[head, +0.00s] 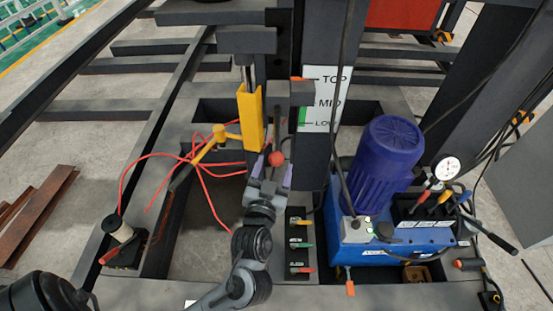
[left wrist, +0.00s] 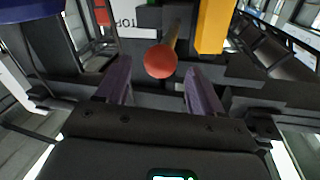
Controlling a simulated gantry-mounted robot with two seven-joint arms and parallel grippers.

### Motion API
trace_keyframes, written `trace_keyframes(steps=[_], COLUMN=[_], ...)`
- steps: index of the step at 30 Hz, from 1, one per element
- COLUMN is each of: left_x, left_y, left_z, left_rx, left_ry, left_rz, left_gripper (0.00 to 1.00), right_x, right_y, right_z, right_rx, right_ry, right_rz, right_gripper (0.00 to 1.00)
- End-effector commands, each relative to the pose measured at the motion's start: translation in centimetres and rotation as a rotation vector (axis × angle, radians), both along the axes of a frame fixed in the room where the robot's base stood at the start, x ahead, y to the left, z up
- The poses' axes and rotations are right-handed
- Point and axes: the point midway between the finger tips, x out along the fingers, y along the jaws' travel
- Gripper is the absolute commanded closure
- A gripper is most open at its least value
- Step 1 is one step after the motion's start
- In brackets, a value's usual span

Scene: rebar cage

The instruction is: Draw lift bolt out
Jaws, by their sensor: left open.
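The lift bolt shows as a red ball knob (head: 277,158) on a thin rod at the dark upright post, beside a yellow guide. In the left wrist view the red knob (left wrist: 160,61) is ahead, with a brass-coloured rod behind it. My left gripper (head: 271,172) is open, just in front of the knob. Its purple fingers (left wrist: 157,82) stand on either side of the knob's line, with a clear gap from each finger to the knob. Whether the knob lies between the fingertips in depth is hard to tell. My right gripper is out of view.
A white TOP/MID/LOW label (head: 323,97) is right of the knob. A blue pump unit (head: 350,258) with a purple motor (head: 387,160) and gauge (head: 446,168) stands right. A yellow lever (head: 218,137) and loose red hoses (head: 160,156) are left. A switch panel (head: 299,228) is below.

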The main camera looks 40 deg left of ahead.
Motion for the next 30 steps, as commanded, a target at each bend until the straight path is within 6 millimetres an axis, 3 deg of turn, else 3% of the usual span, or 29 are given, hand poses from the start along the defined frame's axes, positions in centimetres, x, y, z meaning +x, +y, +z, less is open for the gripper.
trace_keyframes(steps=[9,21,30], left_x=[3.1,3.6,3.6], left_y=[1.8,2.0,2.0], left_z=[-0.1,0.0,0.0], left_rx=[0.000,0.000,-0.001], left_ry=[0.000,0.001,0.000], left_rz=[0.001,0.000,0.000], left_gripper=[0.33,0.33,0.77], right_x=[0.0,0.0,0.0], right_y=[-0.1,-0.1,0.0], right_z=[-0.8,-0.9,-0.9], right_rx=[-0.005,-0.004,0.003], right_ry=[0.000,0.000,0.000], right_rz=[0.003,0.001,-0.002], right_gripper=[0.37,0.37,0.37])
